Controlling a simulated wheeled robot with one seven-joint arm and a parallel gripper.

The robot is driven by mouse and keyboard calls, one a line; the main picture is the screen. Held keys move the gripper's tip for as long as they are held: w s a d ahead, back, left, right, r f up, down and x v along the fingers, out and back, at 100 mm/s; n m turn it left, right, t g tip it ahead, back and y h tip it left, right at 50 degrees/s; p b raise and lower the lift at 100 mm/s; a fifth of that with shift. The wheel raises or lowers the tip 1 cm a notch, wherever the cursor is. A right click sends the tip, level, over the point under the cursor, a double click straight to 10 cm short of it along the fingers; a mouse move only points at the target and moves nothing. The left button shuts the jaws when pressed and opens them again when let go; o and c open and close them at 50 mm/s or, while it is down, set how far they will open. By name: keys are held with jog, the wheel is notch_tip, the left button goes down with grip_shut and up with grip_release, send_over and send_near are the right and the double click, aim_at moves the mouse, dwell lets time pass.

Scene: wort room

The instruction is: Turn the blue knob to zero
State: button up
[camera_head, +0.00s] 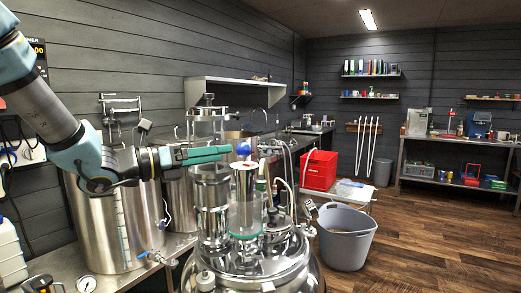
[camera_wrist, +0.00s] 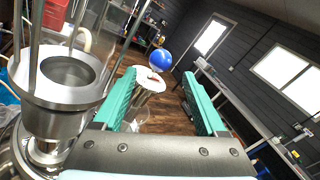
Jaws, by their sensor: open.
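The blue knob (camera_head: 243,149) is a round ball above a white and red cap (camera_head: 245,165) on the glass cylinder of the steel vessel. In the wrist view the blue knob (camera_wrist: 161,60) shows ahead of the fingertips, above a white disc with a red mark (camera_wrist: 151,79). My gripper (camera_head: 228,151) has teal fingers that point right at about the knob's height, with the tips close to it in the picture. In the wrist view my gripper (camera_wrist: 157,82) is open, with nothing between its fingers. I cannot read the knob's setting.
The steel vessel (camera_head: 250,265) has several pipes, rods and fittings around the glass cylinder. A large steel pot (camera_head: 110,220) stands on the bench at left. A grey bin (camera_head: 346,237) and a red crate (camera_head: 319,170) are to the right. The wooden floor at right is largely clear.

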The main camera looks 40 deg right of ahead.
aim_at(252, 164)
jog(key=d+p, duration=0.1)
jog(key=d, duration=0.2)
jog(key=s+d+p, duration=0.1)
jog(key=d+p, duration=0.1)
jog(key=d, duration=0.1)
jog(key=s+d+p, duration=0.1)
jog(key=d, duration=0.2)
jog(key=shift+d+r+p, duration=0.15)
jog(key=shift+d+p, duration=0.15)
jog(key=shift+p, duration=0.1)
jog(key=shift+s+d, duration=0.1)
jog(key=shift+d, duration=0.4)
grip_shut()
